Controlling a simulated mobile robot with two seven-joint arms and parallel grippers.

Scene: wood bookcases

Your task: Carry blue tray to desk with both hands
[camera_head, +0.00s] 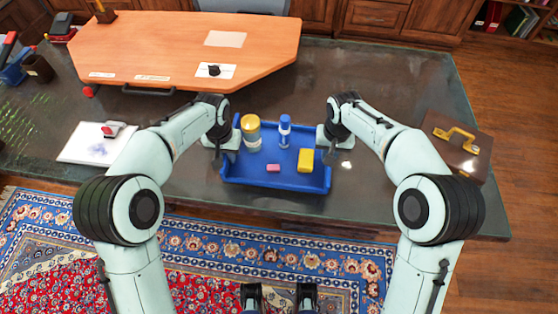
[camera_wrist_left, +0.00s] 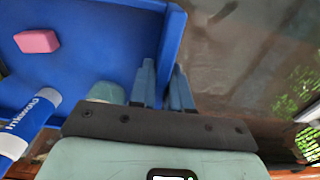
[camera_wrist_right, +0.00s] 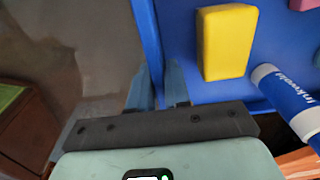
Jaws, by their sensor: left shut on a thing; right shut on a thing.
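The blue tray (camera_head: 255,179) is over the dark desk top (camera_head: 400,90) in the head view; I cannot tell whether it touches the desk. It holds a yellow-topped jar (camera_head: 251,131), a blue and white bottle (camera_head: 285,131), a yellow block (camera_head: 306,160) and a pink eraser (camera_head: 273,168). My left gripper (camera_head: 229,150) is shut on the tray's left wall, which also shows in the left wrist view (camera_wrist_left: 172,40). My right gripper (camera_head: 325,148) is shut on the right wall, seen between the fingers in the right wrist view (camera_wrist_right: 150,40).
A raised wooden board (camera_head: 150,45) covers the desk's back left. A white sheet (camera_head: 88,143) with a stamp lies at the left. A brown case (camera_head: 455,150) with a yellow handle stands at the right end. A patterned rug (camera_head: 290,258) lies in front.

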